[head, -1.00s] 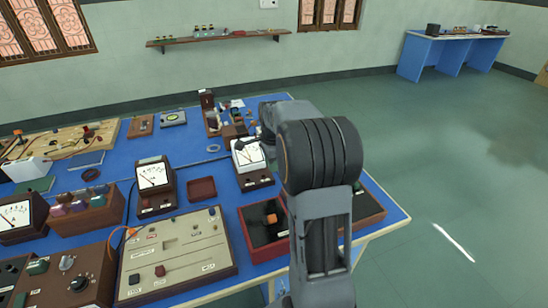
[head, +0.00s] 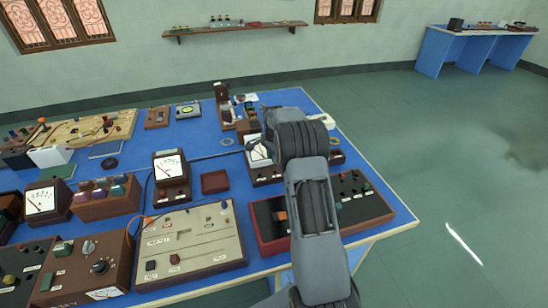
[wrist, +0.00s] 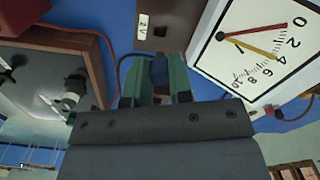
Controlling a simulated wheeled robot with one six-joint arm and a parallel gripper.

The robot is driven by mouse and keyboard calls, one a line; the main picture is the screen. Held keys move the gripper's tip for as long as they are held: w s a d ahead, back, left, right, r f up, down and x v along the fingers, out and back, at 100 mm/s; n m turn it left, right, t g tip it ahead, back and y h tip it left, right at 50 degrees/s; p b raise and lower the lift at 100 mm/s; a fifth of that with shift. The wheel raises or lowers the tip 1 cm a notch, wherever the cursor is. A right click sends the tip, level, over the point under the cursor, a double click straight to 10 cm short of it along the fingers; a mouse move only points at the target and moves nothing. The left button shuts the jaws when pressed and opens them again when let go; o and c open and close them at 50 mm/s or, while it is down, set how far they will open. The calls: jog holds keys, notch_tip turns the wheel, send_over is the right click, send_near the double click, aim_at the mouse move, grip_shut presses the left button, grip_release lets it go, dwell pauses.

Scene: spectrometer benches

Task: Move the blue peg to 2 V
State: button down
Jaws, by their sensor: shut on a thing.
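In the wrist view my gripper (wrist: 158,85) has its green fingers shut on the dark blue peg (wrist: 158,70). The peg's lower part is hidden between the fingers. Just beyond it is a brown block (wrist: 170,12) with a dark hole and a white label that seems to read 2 V. I cannot tell whether the peg touches this block.
A white-faced meter (wrist: 255,45) with red and yellow needles stands close on the right. A brown-framed box (wrist: 95,45) is on the left, and a red wire passes nearby.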

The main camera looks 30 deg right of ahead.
jog(key=shift+f+b, duration=1.85)
jog(key=shift+f, duration=1.2)
jog(key=c, duration=0.9)
grip_release()
jog(key=shift+c, duration=0.2)
notch_tip(320, 180, up, 14)
jog(key=shift+f, duration=0.1)
